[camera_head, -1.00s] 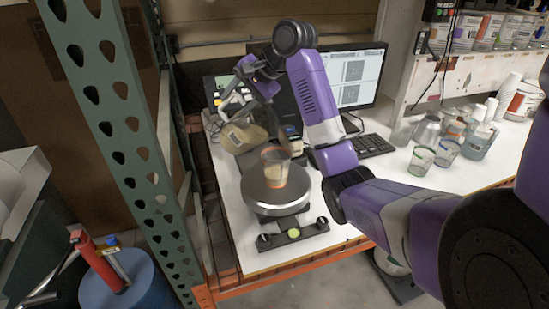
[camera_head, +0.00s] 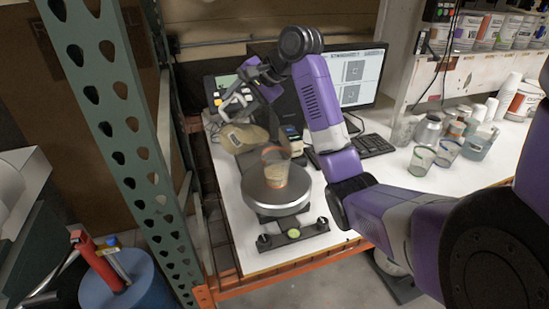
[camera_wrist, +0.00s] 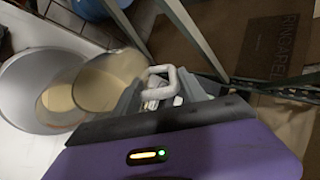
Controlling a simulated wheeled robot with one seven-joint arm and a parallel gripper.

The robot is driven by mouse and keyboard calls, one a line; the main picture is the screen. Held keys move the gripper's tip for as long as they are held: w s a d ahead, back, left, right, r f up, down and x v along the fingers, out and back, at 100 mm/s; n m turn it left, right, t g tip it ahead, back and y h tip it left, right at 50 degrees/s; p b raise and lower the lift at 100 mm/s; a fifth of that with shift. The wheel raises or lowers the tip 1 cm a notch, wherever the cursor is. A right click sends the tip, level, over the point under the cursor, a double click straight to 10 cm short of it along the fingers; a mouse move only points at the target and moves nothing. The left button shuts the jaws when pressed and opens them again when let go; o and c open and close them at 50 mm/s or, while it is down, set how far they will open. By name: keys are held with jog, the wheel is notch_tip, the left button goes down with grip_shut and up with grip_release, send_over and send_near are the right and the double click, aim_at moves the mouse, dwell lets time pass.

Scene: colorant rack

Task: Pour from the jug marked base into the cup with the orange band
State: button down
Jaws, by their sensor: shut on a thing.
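The cup with the orange band (camera_head: 275,170) stands on the round pan of a scale (camera_head: 258,200) and holds cream-coloured liquid. My gripper (camera_head: 238,108) is shut on the handle of a beige jug (camera_head: 240,138), behind and left of the cup. The jug is tilted, its mouth toward the cup. In the wrist view the white jug handle (camera_wrist: 163,82) is between the fingers, and the jug body (camera_wrist: 108,80) overlaps the cup (camera_wrist: 58,103). I cannot read the jug's marking or make out a stream.
A monitor (camera_head: 358,78) and keyboard (camera_head: 370,145) stand behind the scale. Clear cups (camera_head: 422,160) and containers are at right. A green rack post (camera_head: 118,130) rises at left. White bench between scale and right cups is partly clear.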

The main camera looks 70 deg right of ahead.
jog(key=shift+s+f+t+b, duration=0.3)
jog(key=shift+s+f+t, duration=0.15)
jog(key=shift+t, duration=0.25)
dwell(1.6)
jog(key=shift+s+r, duration=0.15)
dwell(2.0)
